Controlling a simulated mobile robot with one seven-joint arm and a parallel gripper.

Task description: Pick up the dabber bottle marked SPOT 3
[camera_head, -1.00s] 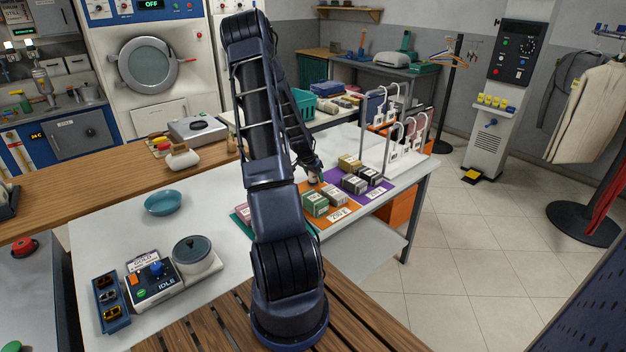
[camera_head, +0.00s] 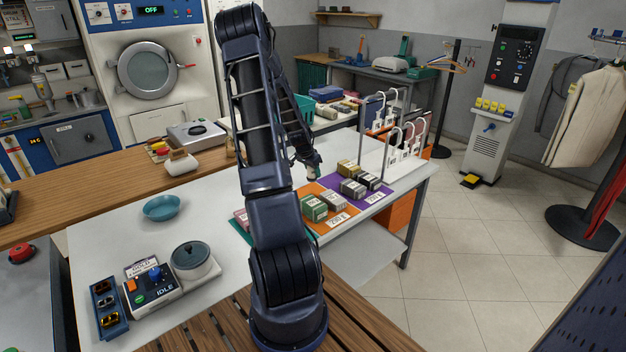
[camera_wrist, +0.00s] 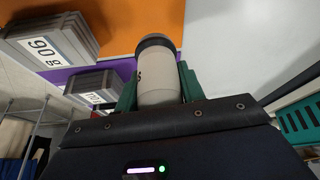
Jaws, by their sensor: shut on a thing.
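My gripper (camera_wrist: 158,84) shows in the wrist view with its two green fingers shut on a pale bottle (camera_wrist: 156,68) with a dark cap. Only the edge of dark lettering shows on the bottle's left side, so the full marking cannot be read. In the head view my gripper (camera_head: 313,170) is over the far edge of the orange mat (camera_head: 335,232), with the pale bottle small beneath it. Whether the bottle's lower end is clear of the surface is hard to tell.
Green-and-grey boxes (camera_head: 314,208) stand on the orange mat, close to the gripper. Dark and tan boxes (camera_head: 353,188) stand on the purple mat (camera_head: 374,197) to the right. The white table (camera_head: 110,232) has free room around the blue bowl (camera_head: 162,207).

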